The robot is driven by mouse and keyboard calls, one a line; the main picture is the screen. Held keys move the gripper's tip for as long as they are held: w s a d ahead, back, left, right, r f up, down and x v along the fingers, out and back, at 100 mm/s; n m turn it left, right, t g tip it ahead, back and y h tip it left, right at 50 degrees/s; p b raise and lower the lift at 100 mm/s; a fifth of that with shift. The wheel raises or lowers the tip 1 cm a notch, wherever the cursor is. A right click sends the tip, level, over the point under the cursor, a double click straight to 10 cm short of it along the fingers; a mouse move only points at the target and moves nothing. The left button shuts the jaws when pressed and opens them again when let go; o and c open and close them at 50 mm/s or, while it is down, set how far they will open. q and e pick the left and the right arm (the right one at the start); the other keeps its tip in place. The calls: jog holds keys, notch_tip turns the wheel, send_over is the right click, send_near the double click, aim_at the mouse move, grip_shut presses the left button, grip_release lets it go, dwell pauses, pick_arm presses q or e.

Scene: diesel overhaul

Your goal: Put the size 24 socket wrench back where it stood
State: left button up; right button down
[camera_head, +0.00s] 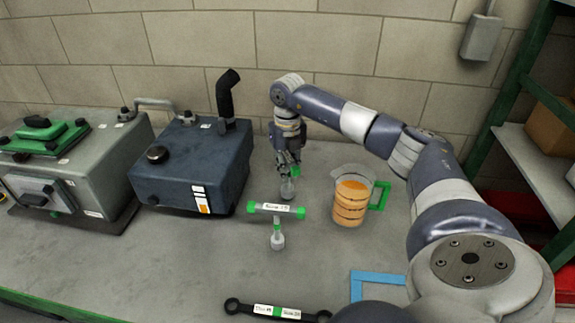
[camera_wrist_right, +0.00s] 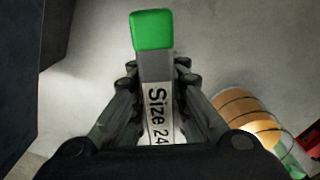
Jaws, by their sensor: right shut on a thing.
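The size 24 socket wrench (camera_wrist_right: 160,110) is between the fingers of my right gripper (camera_wrist_right: 158,95). In the right wrist view its label reads "Size 24" and its green end cap (camera_wrist_right: 152,30) points away from me. In the head view my right gripper (camera_head: 288,168) points down behind the other wrench. The held wrench's lower part (camera_head: 288,188) shows below the fingers, close to the bench; I cannot tell whether it touches. Another socket wrench (camera_head: 276,210) with green ends stands upright in front. My left gripper does not show.
A dark blue tank (camera_head: 190,165) stands left of my right gripper. A jug of orange liquid (camera_head: 350,200) with a green handle stands to the right. A spanner (camera_head: 277,311) and a blue frame (camera_head: 378,277) lie in front. Grey bench (camera_head: 190,255) is clear at front left.

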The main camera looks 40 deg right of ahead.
aim_at(287, 156)
jog(key=shift+f+b, duration=0.3)
jog(key=shift+f, duration=0.3)
jog(key=c, duration=1.5)
grip_release()
jog(key=o, duration=0.6)
jog(key=shift+c, duration=0.2)
jog(key=shift+r, duration=0.1)
notch_tip(287, 156, up, 9)
jog(key=p, duration=0.7)
